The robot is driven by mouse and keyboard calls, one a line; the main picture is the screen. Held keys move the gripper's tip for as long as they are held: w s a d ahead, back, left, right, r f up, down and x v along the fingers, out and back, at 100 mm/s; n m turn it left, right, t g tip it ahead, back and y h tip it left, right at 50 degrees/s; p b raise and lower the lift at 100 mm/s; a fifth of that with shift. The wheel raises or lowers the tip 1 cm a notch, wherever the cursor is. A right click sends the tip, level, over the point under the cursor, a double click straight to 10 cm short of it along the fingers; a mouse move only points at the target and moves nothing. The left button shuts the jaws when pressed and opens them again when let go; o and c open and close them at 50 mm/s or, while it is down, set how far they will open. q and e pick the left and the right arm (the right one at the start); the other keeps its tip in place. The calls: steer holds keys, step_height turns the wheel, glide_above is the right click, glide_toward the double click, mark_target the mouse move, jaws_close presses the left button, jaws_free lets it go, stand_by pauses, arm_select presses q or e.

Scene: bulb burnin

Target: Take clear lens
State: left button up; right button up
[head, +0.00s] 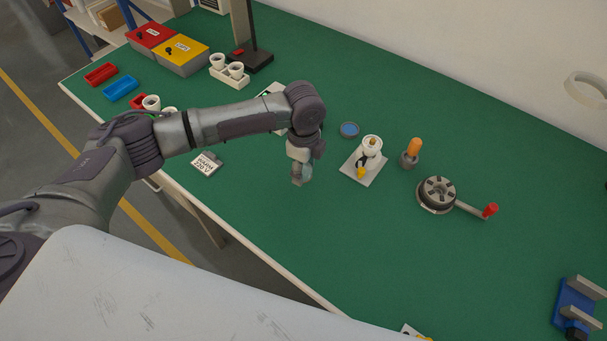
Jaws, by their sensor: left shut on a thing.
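My left gripper (299,181) reaches down over the green bench, left of the lamp holder. It is shut on a pale see-through piece, the clear lens (307,172), which shows only partly at its fingertips. I cannot tell whether the lens touches the bench top. A blue lens in a dark ring (349,130) lies on the bench, up and to the right of the gripper. My right gripper is out of view.
A white socket on a plate (362,168), an orange-topped piece (412,152) and a round crank device (438,194) stand to the right. A label card (206,165) lies left. Red and yellow boxes (181,54) stand far left.

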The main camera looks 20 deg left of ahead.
arm_select(q)
steer(key=s+d+r+p, duration=0.4)
steer(key=s+d+r, duration=0.1)
steer(key=d+r, duration=0.5)
step_height(320, 180, up, 2)
steer(key=shift+d+r, duration=0.15)
steer(key=shift+d, duration=0.2)
stand_by(0.5)
